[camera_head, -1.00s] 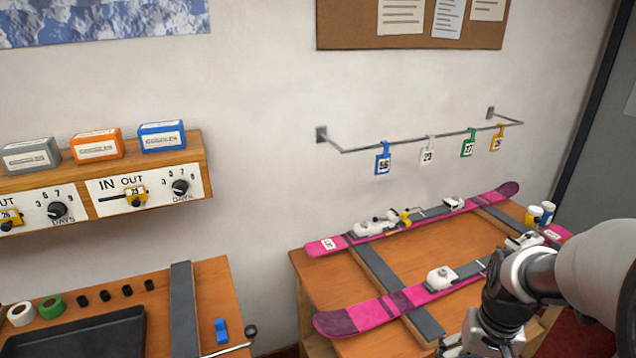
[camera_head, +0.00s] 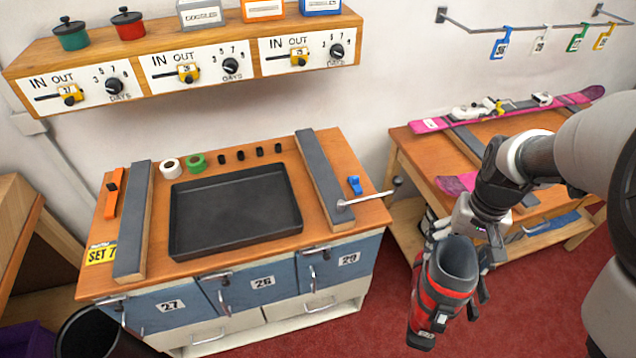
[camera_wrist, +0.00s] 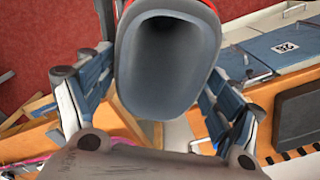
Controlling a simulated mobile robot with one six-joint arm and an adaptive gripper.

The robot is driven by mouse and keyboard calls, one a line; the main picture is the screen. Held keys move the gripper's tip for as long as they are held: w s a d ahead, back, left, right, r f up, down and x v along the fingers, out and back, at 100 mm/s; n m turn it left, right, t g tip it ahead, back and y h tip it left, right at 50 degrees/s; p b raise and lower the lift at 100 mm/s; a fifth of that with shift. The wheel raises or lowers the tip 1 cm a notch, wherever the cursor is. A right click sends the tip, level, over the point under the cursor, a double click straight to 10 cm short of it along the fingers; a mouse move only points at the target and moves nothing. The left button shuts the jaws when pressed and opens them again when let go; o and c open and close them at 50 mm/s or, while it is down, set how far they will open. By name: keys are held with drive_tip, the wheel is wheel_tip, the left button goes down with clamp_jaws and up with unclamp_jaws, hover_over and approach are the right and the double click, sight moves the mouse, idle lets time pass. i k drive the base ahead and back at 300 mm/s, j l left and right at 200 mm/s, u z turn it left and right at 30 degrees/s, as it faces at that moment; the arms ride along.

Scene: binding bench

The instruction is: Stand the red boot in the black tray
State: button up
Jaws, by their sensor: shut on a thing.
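The red boot (camera_head: 434,298) has a grey-black cuff and hangs from my gripper (camera_head: 462,262), at the lower right in front of the benches. My gripper is shut on the boot's upper part. In the wrist view the boot's open grey cuff (camera_wrist: 168,62) sits between the two fingers (camera_wrist: 160,105), and its lower part is hidden. The boot is roughly upright with its opening up, slightly tilted. The black tray (camera_head: 235,212) lies empty on the wooden bench to the left of the boot, clear of it.
Grey padded bars (camera_head: 133,220) and (camera_head: 325,180) flank the tray. A metal lever (camera_head: 370,199) juts out at the bench's right side. Tape rolls (camera_head: 196,162) and small black pegs lie behind the tray. A ski bench (camera_head: 410,150) stands at the right, a black bin (camera_head: 95,335) at lower left.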

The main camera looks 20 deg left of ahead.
sight(233, 224)
drive_tip(key=k+j, duration=0.2)
drive_tip(key=j, duration=0.15)
drive_tip(key=k+j+u, duration=0.1)
drive_tip(key=j, duration=0.25)
drive_tip(key=k+j, duration=0.2)
drive_tip(key=j, duration=0.15)
drive_tip(key=k+j, duration=0.2)
drive_tip(key=j, duration=0.2)
drive_tip(key=l+u, duration=0.05)
